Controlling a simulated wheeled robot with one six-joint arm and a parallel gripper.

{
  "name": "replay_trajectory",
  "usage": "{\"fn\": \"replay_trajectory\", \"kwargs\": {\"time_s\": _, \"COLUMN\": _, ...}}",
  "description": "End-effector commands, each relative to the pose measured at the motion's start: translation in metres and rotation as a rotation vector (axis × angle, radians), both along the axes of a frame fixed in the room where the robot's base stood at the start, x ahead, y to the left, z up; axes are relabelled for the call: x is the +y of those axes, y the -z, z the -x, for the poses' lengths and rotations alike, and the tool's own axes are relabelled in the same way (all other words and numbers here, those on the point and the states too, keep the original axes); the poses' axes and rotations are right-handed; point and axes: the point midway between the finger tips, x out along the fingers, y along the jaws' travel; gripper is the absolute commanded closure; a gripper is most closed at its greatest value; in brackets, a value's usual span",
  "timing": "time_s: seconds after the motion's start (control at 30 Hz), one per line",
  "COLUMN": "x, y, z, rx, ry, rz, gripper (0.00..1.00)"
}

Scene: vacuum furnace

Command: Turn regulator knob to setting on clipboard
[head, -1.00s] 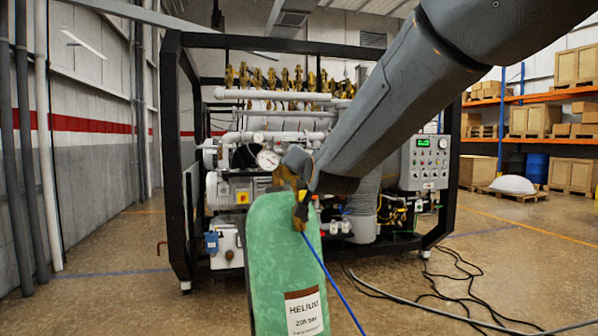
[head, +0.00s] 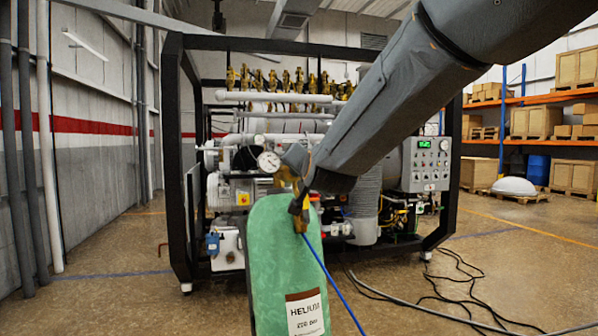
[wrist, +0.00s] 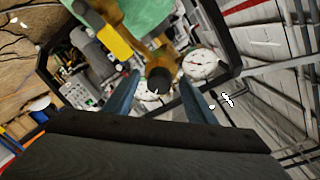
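The regulator knob (wrist: 160,82) is a dark round knob on a brass body, near the centre of the wrist view, with a small light mark on its face. My gripper (wrist: 159,79) is open, with one finger on each side of the knob and a visible gap on both sides. Whether the knob is at the fingertips' depth is hard to tell. A round white gauge (wrist: 203,65) sits right of the knob; it also shows in the head view (head: 268,161). The brass regulator (head: 299,205) tops a green helium cylinder (head: 285,262). My arm hides the knob in the head view. I see no clipboard.
A black-framed furnace rig (head: 172,150) with pipes and a grey control panel (head: 426,163) stands behind the cylinder. A blue hose (head: 333,283) runs down from the regulator. Black cables (head: 440,298) lie on the floor at right. The floor at left is clear.

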Motion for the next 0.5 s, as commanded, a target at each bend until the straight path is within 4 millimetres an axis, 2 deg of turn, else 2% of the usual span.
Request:
{"fn": "replay_trajectory", "kwargs": {"time_s": 0.27, "x": 0.000, "y": -0.001, "z": 0.002, "rx": -0.001, "ry": 0.000, "rz": 0.000, "gripper": 0.50}}
{"fn": "replay_trajectory", "kwargs": {"time_s": 0.5, "x": -0.004, "y": -0.003, "z": 0.026, "rx": -0.003, "ry": -0.001, "rz": -0.002, "gripper": 0.50}}
